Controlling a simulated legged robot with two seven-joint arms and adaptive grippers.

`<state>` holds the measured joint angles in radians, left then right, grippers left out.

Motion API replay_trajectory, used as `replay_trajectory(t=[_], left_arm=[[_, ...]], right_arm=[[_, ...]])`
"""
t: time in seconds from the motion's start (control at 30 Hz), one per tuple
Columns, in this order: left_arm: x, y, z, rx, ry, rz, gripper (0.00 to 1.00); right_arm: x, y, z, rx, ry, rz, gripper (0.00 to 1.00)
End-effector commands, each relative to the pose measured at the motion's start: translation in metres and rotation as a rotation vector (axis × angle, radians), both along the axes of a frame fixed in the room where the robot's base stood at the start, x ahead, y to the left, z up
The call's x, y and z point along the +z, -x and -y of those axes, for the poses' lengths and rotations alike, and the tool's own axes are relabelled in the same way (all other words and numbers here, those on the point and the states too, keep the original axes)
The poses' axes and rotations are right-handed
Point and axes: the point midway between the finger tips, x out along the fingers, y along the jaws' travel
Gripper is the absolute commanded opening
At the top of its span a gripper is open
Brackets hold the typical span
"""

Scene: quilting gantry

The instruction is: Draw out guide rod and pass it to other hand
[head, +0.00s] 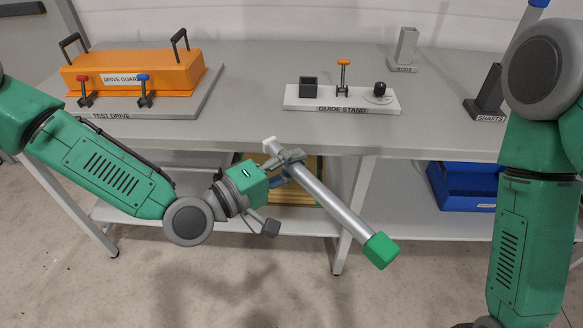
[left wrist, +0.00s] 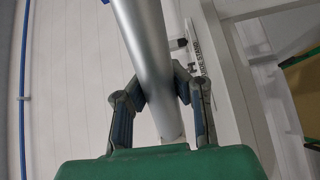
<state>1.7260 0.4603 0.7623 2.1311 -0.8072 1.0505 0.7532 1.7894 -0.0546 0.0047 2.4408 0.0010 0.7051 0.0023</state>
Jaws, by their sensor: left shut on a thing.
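The guide rod (head: 336,203) is a silver cylinder with a green cap at its lower right end and a pale tip at its upper left end. My left gripper (head: 288,165) is shut on it near the pale tip and holds it tilted in front of the table. In the left wrist view the rod (left wrist: 146,50) passes between the two fingers of the left gripper (left wrist: 162,95). The guide stand (head: 342,99) is a white base on the table with a dark square socket, an orange-topped clamp and a black knob. My right gripper is not in view; only my right arm shows.
An orange drive guard (head: 135,70) with two handles stands at the table's back left, with red and blue clamps before it. A grey rods holder (head: 405,48) and a dark shafts holder (head: 488,92) stand at the right. A blue bin (head: 463,188) is on the lower shelf.

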Motion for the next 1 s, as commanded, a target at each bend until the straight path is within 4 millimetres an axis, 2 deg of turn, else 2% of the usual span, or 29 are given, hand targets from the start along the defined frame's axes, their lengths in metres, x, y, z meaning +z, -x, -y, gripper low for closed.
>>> replay_trajectory(t=[0.6,0.73,0.8,1.0], left_arm=[[0.071,-0.013,0.020,0.693,0.002,0.002,0.00],[0.080,-0.016,0.020,0.794,0.001,0.000,0.00],[0.082,-0.016,0.021,0.826,-0.002,0.000,0.00],[0.085,-0.017,0.019,0.855,-0.002,-0.001,0.00]], right_arm=[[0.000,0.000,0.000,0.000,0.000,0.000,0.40],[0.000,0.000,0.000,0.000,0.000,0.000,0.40],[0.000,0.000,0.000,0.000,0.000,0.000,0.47],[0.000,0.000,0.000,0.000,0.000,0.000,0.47]])
